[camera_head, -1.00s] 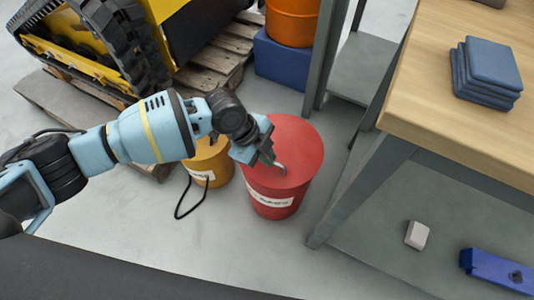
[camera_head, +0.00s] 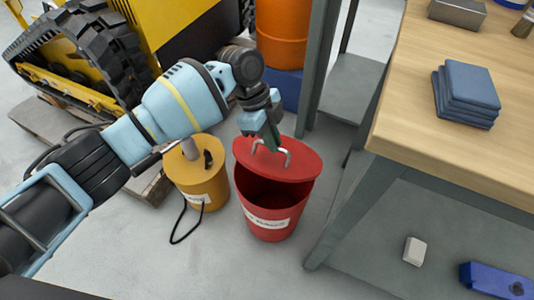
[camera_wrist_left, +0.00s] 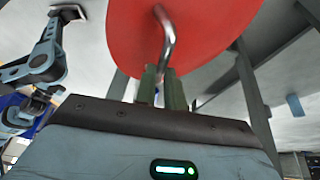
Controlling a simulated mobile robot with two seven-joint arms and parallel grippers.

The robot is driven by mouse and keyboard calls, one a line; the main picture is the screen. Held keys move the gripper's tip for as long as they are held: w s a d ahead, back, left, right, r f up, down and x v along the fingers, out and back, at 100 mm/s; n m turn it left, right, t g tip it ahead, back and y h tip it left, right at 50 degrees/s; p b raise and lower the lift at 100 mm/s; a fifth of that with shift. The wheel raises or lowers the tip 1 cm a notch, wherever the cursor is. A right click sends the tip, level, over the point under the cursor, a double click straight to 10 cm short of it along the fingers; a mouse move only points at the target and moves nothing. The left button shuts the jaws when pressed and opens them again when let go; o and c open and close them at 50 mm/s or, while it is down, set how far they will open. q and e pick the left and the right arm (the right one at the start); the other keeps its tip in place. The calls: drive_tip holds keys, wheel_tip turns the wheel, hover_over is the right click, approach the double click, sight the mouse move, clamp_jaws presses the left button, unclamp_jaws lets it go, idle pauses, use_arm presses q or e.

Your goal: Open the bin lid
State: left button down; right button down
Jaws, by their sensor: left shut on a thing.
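The red bin (camera_head: 270,213) stands on the floor with a white label on its front. Its red lid (camera_head: 300,164) is tilted up, with the near side raised and the dark inside of the bin showing below it. A metal handle (camera_head: 284,150) sits on the lid. My left gripper (camera_head: 270,142) is shut on the handle. In the left wrist view the green fingers (camera_wrist_left: 162,88) close around the handle (camera_wrist_left: 166,40), with the lid (camera_wrist_left: 215,25) behind it. My right gripper is not seen in the head view.
A yellow container (camera_head: 205,187) with a black hose stands just left of the bin. A workbench (camera_head: 425,125) with folded blue cloths (camera_head: 467,90) is at the right. A yellow tracked machine (camera_head: 75,55) on a pallet is at the back left, and an orange drum (camera_head: 285,35) behind.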

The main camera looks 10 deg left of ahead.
use_arm(q)
drive_tip(key=shift+w+d+r, duration=0.15)
drive_tip(key=shift+w+r, duration=0.1)
drive_tip(key=shift+w, duration=0.25)
drive_tip(key=shift+w+d+r, duration=0.15)
drive_tip(key=shift+w+r, duration=0.05)
drive_tip(key=shift+w, duration=0.3)
drive_tip(key=shift+f+b, duration=0.1)
drive_tip(key=shift+b, duration=0.2)
drive_tip(key=c, duration=1.8)
unclamp_jaws()
drive_tip(key=o, duration=0.3)
drive_tip(key=shift+w+d+f, duration=0.1)
drive_tip(key=shift+w, duration=0.1)
drive_tip(key=shift+r, duration=0.2)
drive_tip(key=shift+r, duration=0.1)
